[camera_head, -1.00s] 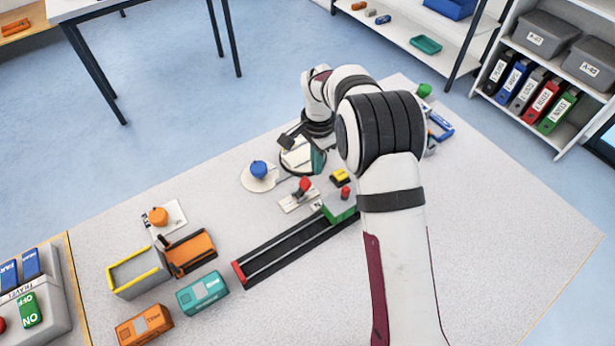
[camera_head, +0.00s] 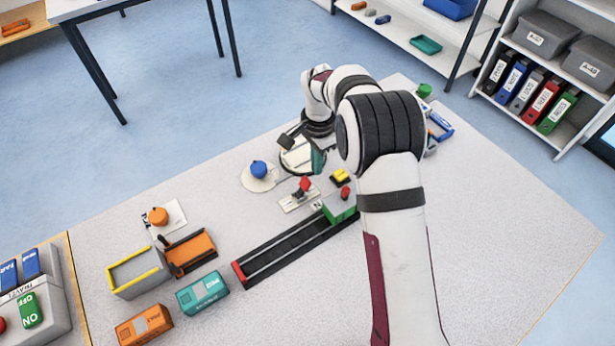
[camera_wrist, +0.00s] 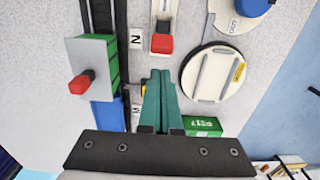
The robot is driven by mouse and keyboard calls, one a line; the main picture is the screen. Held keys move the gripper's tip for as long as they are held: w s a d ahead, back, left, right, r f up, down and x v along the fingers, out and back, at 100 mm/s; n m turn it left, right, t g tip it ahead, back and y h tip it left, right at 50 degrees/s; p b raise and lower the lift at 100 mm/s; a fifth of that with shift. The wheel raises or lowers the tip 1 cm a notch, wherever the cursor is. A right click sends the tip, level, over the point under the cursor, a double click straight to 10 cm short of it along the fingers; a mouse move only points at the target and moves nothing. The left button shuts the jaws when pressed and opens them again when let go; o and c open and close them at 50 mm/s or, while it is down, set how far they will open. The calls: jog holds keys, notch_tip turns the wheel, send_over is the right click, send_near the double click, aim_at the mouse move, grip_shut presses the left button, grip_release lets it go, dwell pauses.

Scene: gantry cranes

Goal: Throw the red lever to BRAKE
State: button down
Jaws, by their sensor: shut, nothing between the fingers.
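A red lever (camera_head: 304,184) stands on a small pale plate beside the black rail. In the wrist view, its red handle (camera_wrist: 162,44) sits at the lower end of the plate's slot, just ahead of my fingertips. I cannot read any BRAKE mark. A second red knob (camera_head: 345,193) tops a green block on the rail; it also shows in the wrist view (camera_wrist: 80,84). My gripper (camera_wrist: 161,76) has teal fingers, shut together and empty, hanging over the table between the rail and the round pale disc (camera_wrist: 212,76). A gap to the red lever shows in the picture.
The black rail (camera_head: 290,250) runs diagonally across the table. A blue knob (camera_head: 258,169) on a pale base stands left of the disc. A label reading N (camera_wrist: 135,38) lies beside the rail. A green box (camera_wrist: 203,126) lies right of my fingers. The table's right side is clear.

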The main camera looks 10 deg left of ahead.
aim_at(306, 180)
dwell(0.3)
jog(key=shift+f, duration=1.55)
jog(key=shift+s+a, duration=1.5)
jog(key=shift+a, duration=0.05)
jog(key=shift+w+d, duration=0.4)
jog(key=shift+d, duration=0.05)
notch_tip(306, 180, up, 7)
jog(key=shift+f, duration=0.1)
